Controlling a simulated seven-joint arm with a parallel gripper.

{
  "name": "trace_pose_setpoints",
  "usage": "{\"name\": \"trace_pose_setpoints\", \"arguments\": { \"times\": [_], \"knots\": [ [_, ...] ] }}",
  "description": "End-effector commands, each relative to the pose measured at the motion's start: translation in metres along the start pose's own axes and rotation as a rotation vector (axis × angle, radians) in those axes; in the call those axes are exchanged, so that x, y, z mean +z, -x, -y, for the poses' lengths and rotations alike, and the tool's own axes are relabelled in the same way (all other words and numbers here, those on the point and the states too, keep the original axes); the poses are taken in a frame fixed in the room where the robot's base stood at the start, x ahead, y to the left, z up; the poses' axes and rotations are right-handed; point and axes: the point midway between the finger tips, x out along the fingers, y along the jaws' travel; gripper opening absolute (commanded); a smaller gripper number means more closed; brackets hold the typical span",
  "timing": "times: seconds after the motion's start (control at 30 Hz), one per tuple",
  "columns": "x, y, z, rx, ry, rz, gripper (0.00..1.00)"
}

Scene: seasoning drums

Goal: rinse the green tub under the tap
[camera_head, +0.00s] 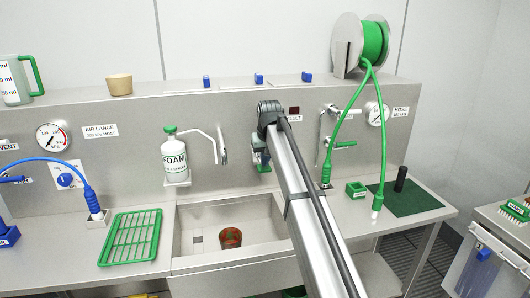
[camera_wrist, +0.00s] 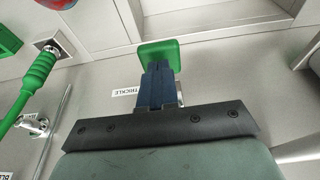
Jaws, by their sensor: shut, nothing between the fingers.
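A small tub (camera_head: 231,238) stands upright in the steel sink (camera_head: 190,262). Its wall looks reddish brown with a little green, and it sits apart from my gripper. My gripper (camera_head: 262,163) is up at the back panel above the sink's right part. In the wrist view its blue fingers (camera_wrist: 158,88) are shut and hold nothing. A green square-ended piece (camera_wrist: 158,53) shows right at the fingertips, beside a TRICKLE label (camera_wrist: 127,91). I cannot tell whether they touch. The tap's outlet is not clearly visible; my arm covers part of the panel.
A FOAM bottle (camera_head: 175,157) with a white spout stands left of my gripper. A green rack (camera_head: 131,237) lies left of the sink. A green hose (camera_head: 333,140), small green box (camera_head: 356,189) and dark green mat (camera_head: 410,198) are at right.

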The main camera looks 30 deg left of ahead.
Motion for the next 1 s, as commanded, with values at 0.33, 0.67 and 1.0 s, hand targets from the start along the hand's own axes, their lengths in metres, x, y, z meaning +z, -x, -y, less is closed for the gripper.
{"name": "trace_pose_setpoints", "arguments": {
  "times": [0.33,0.67,1.0],
  "knots": [
    [0.001,-0.004,0.0,0.0,0.0,0.0,0.0],
    [0.012,-0.012,0.0,0.0,0.0,-0.08,0.0],
    [0.024,-0.042,0.0,0.0,0.0,-0.235,0.0]
  ]
}}
